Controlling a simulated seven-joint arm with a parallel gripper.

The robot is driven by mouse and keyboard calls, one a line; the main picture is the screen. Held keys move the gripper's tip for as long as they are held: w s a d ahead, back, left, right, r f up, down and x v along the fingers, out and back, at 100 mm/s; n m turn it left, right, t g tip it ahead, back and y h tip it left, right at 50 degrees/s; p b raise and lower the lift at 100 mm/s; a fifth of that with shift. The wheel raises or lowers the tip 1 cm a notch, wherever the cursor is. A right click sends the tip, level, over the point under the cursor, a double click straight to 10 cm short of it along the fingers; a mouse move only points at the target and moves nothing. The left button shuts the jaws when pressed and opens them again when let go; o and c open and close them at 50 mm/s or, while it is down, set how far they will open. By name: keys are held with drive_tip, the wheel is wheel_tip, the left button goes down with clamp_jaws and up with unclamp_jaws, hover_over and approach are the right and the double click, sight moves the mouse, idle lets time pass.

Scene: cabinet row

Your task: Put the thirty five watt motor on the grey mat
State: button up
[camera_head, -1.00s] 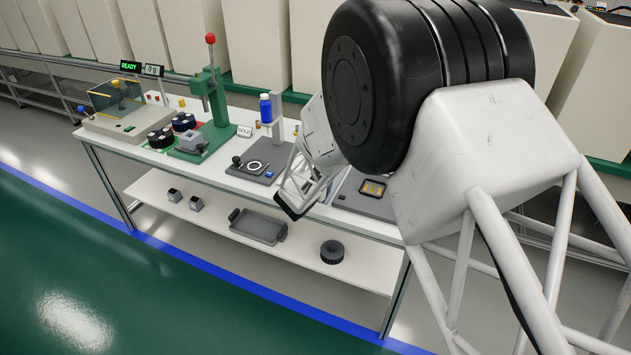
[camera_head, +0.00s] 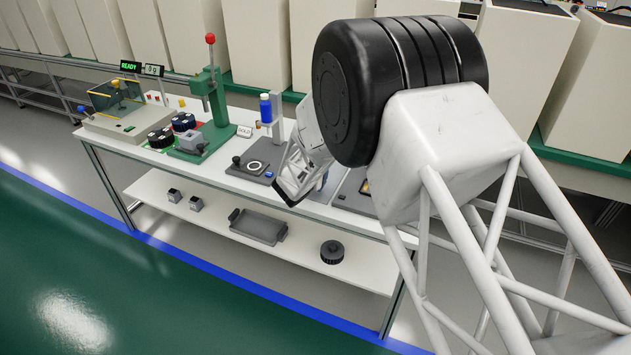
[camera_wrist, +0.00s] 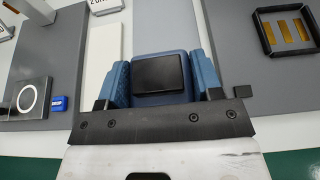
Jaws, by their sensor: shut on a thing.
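In the wrist view, my gripper (camera_wrist: 161,62) has blue ribbed fingers shut on the sides of a blue block with a flat black face (camera_wrist: 158,72). I take this block to be the motor, but no wattage marking is readable. Grey mat surfaces show to the left (camera_wrist: 45,55) and right (camera_wrist: 240,75) of it; I cannot tell its height above them. In the head view, the left grey mat (camera_head: 232,170) bears a ring and a small dark part. My arm mostly hides the gripper and the held block there.
A frame with yellow strips (camera_wrist: 289,33) lies right of the gripper. A small blue part (camera_wrist: 60,104) lies by the ring plate (camera_wrist: 27,98). A green press (camera_head: 214,95) and a blue bottle (camera_head: 266,108) stand on the bench. The lower shelf holds a grey tray (camera_head: 258,228).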

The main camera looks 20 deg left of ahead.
drive_tip(key=shift+f, duration=1.6)
drive_tip(key=shift+f, duration=0.15)
drive_tip(key=o, duration=1.2)
drive_tip(key=shift+o, duration=0.2)
drive_tip(key=shift+v, duration=0.8)
drive_tip(key=v, duration=1)
drive_tip(key=shift+s+r, duration=0.15)
drive_tip(key=shift+r, duration=0.1)
